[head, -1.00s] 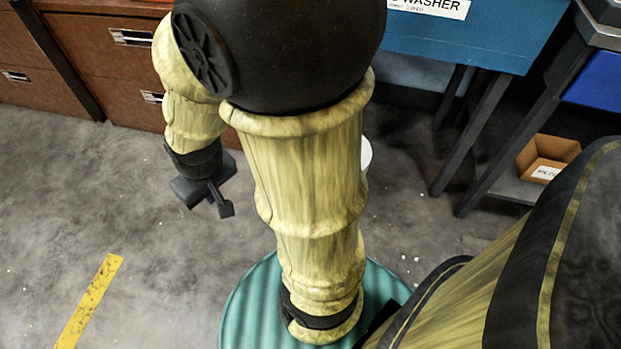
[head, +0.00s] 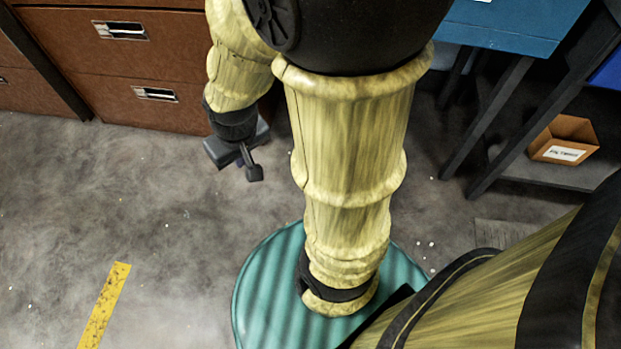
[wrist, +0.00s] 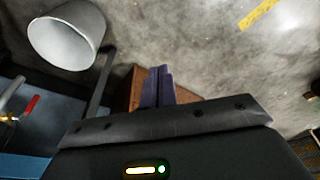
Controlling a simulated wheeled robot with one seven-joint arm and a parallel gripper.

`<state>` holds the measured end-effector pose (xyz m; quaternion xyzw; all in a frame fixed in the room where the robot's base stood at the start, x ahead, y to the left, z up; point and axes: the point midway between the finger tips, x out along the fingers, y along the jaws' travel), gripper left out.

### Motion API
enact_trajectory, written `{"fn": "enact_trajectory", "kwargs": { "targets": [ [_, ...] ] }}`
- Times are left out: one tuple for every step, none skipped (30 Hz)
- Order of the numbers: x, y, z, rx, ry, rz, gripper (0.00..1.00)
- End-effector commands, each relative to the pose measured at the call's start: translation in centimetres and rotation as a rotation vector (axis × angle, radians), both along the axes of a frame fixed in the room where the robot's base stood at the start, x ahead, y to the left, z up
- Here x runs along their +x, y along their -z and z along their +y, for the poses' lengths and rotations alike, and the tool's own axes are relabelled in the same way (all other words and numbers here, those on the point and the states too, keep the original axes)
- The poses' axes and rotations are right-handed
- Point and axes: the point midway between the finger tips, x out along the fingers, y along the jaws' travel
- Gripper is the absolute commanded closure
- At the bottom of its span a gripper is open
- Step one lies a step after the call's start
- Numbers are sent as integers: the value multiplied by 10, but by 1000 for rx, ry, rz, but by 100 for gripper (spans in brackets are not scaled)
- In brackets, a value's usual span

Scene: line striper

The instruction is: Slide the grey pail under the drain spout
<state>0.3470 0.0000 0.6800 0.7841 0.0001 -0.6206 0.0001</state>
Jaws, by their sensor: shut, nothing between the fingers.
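The grey pail (wrist: 68,36) is at the upper left of the wrist view, standing on the floor with a pale round face toward the camera. In the head view it is hidden behind my arm. My gripper (head: 250,176) hangs low over the floor in front of the brown drawers. Its fingers show close together and empty in the wrist view (wrist: 158,84), apart from the pail and to its right. The blue washer tank (head: 505,25) stands on dark legs at the upper right of the head view.
Brown drawer cabinets (head: 165,65) line the back left. An open cardboard box (head: 565,140) sits on a low dark shelf at right. A floor grate (head: 505,233) lies near the washer legs. The floor at left is clear around a yellow stripe (head: 105,305).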

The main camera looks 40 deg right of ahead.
Motion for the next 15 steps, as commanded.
{"fn": "enact_trajectory", "kwargs": {
  "targets": [
    [0, 0, 0, 0, 0, -1, 100],
    [1, 1, 0, 1, 0, -2, 100],
    [4, 2, 1, 3, -1, -5, 100],
    [7, 4, 1, 5, -1, -8, 100],
    [11, 7, 2, 8, -1, -12, 100],
    [17, 11, 3, 12, -2, -19, 100],
    [24, 15, 4, 16, -1, -28, 100],
    [31, 20, 3, 20, 1, -37, 100],
    [43, 27, 4, 24, 3, -51, 100],
    [53, 33, 6, 27, 3, -66, 100],
    [64, 40, 7, 30, 3, -79, 100],
    [79, 50, 8, 30, 4, -100, 100],
    [90, 58, 9, 29, 5, -116, 100],
    [101, 67, 10, 26, 5, -132, 100],
    [116, 78, 11, 20, 8, -154, 100]
  ]
}}
